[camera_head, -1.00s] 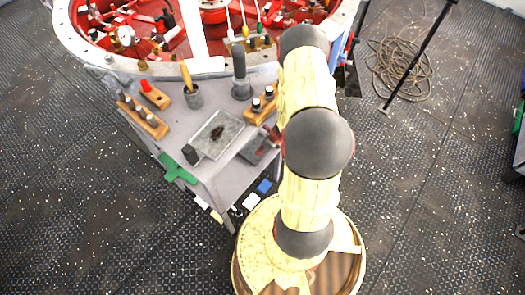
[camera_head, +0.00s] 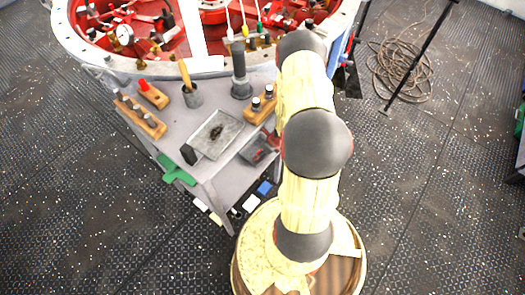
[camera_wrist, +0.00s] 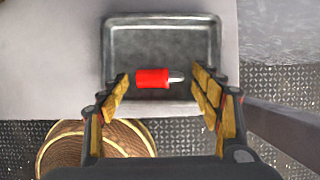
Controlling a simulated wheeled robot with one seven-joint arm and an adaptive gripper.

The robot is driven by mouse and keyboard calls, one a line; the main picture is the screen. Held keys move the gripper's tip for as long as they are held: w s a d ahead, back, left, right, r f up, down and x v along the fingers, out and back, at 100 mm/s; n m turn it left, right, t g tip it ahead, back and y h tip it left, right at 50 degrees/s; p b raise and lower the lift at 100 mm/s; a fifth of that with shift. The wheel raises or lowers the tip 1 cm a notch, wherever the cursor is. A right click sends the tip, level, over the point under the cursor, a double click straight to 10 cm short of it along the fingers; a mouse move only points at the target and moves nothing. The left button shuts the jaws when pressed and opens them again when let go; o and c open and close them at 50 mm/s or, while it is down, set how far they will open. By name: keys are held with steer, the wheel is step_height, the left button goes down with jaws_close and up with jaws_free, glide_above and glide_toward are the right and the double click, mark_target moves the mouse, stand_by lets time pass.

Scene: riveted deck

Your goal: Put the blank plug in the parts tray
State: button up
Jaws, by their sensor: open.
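A red cylinder with a pale metal tip, which looks like the blank plug (camera_wrist: 153,78), lies on its side in a grey metal tray (camera_wrist: 160,26) in the wrist view. This tray, seemingly the parts tray, also shows in the head view (camera_head: 248,155) at the cart's front right corner, partly covered by my arm. My gripper (camera_wrist: 161,76) is open above the tray, one finger on either side of the plug. A gap shows on both sides of the plug. My gripper is mostly hidden in the head view.
A second, lighter tray (camera_head: 224,123) with a dark patch stands left of it on the grey cart. Wooden blocks with pegs (camera_head: 140,117), a cup with a wooden handle (camera_head: 192,97) and a dark upright cylinder (camera_head: 240,75) stand around it. Coiled rope lies on the floor at right.

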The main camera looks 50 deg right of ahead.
steer(key=shift+r, duration=0.25)
steer(key=p+v, duration=0.5)
steer(key=v, duration=0.7)
steer(key=shift+f, duration=0.1)
